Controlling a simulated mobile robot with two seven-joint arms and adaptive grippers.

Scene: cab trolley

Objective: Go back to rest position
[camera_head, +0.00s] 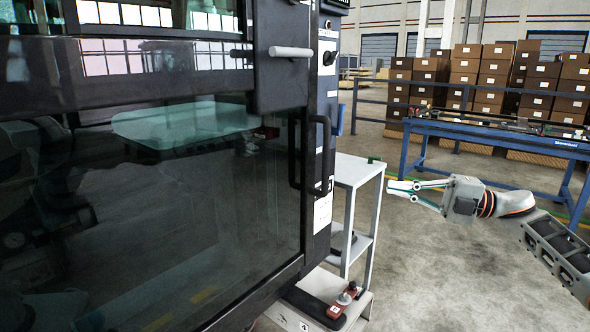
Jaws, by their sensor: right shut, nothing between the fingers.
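My right gripper (401,188) reaches in from the right side of the view, pointing left. Its fingers are together and hold nothing. It is in the air, to the right of the white side table, and apart from the machine. My right arm comes in from the right edge. My left gripper is not in view; only a faint arm-like reflection shows in the dark glass at the left.
A large dark machine with a glass door (190,210) fills the left, with a black vertical handle (294,155). A white side table (352,170) stands beside it. A blue workbench (480,135) and stacked cardboard boxes (490,75) stand behind. Floor at lower right is clear.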

